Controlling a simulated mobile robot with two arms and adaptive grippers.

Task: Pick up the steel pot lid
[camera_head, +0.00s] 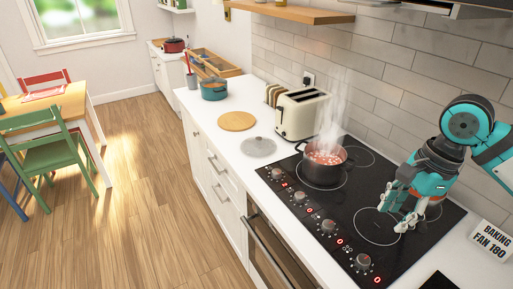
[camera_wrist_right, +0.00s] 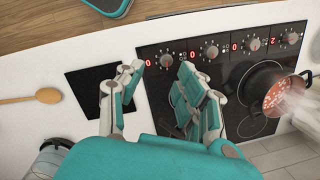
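The steel pot lid (camera_head: 258,148) is a grey round disc with a small knob, lying flat on the white counter left of the cooktop in the head view. It does not show in the right wrist view. My right gripper (camera_head: 394,217) is above the right part of the black cooktop, well to the right of the lid, with the steaming pot between them. In the right wrist view, its fingers (camera_wrist_right: 159,72) are spread apart with nothing between them. My left gripper is in neither view.
A dark pot (camera_head: 325,163) with reddish contents steams on the cooktop (camera_head: 308,197). A cream toaster (camera_head: 302,113) stands behind the lid. A round wooden board (camera_head: 237,121) and a teal pot (camera_head: 214,89) are farther left. A wooden spoon (camera_wrist_right: 47,96) lies on the counter.

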